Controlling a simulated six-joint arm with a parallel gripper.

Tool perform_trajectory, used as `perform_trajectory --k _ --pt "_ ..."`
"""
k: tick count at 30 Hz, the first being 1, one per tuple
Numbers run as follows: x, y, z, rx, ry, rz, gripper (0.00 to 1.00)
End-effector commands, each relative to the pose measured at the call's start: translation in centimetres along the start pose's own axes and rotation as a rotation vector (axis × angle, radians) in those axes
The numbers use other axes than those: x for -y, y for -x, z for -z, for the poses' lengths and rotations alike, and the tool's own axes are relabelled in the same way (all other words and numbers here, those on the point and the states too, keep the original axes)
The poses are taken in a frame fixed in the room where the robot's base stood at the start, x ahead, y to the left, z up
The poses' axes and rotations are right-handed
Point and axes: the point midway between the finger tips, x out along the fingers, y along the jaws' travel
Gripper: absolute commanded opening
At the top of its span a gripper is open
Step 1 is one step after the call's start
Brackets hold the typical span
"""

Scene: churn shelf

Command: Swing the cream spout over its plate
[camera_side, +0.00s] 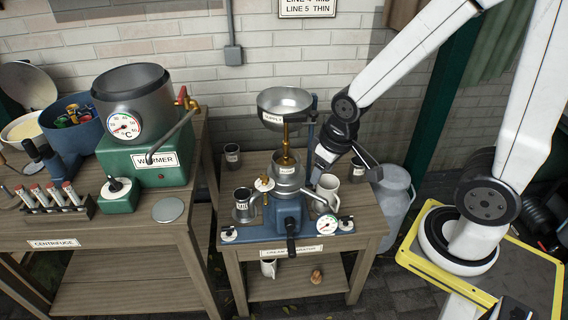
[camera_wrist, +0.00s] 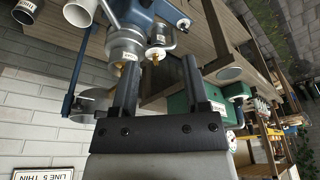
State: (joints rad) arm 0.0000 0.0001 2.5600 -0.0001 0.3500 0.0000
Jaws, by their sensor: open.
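The separator (camera_side: 288,178) is a steel bowl on a blue base in the side view, and also shows in the wrist view (camera_wrist: 124,46). On its left in the side view is a small pale disc with a brass knob (camera_side: 264,184); its brass tip also shows in the wrist view (camera_wrist: 155,61). I cannot tell for sure which fitting is the cream spout, or its plate.
A supply bowl (camera_side: 285,103) stands on a brass stem above the separator. A steel cup (camera_side: 243,206) is at the left and a pale mug (camera_side: 328,187) at the right. The green warmer (camera_side: 146,157) stands on the left bench (camera_side: 110,230). A milk can (camera_side: 394,202) stands behind right.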

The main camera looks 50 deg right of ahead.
Motion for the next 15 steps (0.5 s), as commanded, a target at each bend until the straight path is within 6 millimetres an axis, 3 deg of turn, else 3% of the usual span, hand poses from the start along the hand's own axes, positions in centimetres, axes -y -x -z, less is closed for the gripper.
perform_trajectory --k 2,8,15 --pt "0.0 0.0 0.0 0.0 0.0 0.0 0.64" --pt "0.1 -0.1 0.6 0.009 0.024 -0.001 0.64" --pt "0.4 -1.1 3.6 0.066 0.158 -0.005 0.64"
